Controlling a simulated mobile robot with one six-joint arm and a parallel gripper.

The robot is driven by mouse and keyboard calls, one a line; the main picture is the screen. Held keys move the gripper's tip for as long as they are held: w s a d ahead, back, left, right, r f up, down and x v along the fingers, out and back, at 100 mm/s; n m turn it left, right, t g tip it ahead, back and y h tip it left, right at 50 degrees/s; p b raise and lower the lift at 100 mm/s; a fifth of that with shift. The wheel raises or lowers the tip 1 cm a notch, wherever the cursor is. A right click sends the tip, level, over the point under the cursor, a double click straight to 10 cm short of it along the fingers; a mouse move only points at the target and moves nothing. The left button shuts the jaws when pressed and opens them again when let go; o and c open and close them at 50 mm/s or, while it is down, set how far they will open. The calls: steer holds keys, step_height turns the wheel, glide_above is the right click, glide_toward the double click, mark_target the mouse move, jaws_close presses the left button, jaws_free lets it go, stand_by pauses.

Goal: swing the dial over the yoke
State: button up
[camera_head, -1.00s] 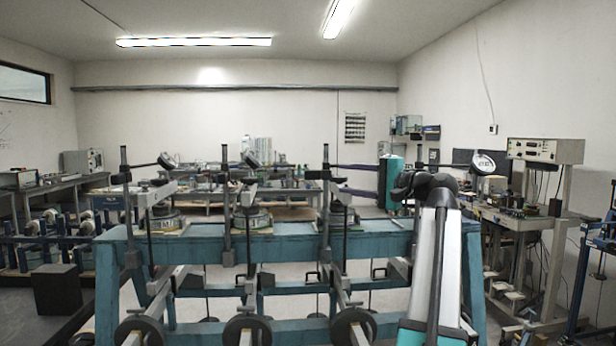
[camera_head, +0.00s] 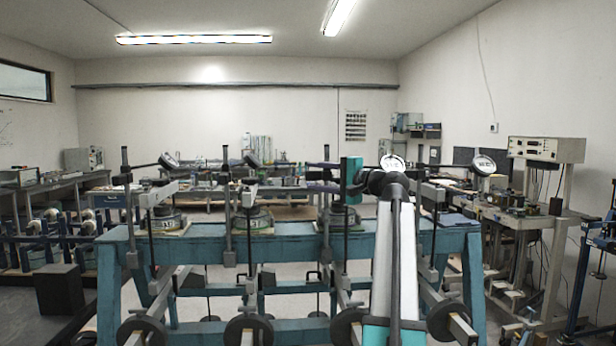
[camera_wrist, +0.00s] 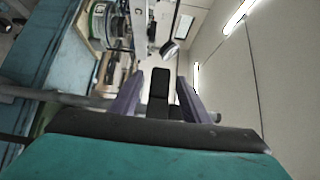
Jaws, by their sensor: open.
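Several lever frames stand in a row on a blue bench, each with a post and a dial on an arm. The left dial (camera_head: 168,160) and the second dial (camera_head: 254,159) sit roughly above their cells. The third dial (camera_head: 392,162) shows just behind my wrist, right of the third cell and yoke (camera_head: 341,192). The far-right dial (camera_head: 483,164) stands out to the right. My gripper (camera_head: 314,180) points left near the third post (camera_head: 326,205), its purple fingers apart. In the wrist view, my open gripper (camera_wrist: 158,80) has a dark upright part between the fingers; I cannot tell what it is.
The blue bench (camera_head: 285,245) carries the frames, with lever beams and round weights (camera_head: 248,332) in front. A dark box (camera_head: 60,290) stands on the floor at left. An instrument (camera_head: 547,149) stands on a stand at right. Free air lies above the dials.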

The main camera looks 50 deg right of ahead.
steer(key=shift+w+a, duration=0.1)
steer(key=shift+w, duration=0.9)
steer(key=shift+c, duration=0.4)
jaws_close()
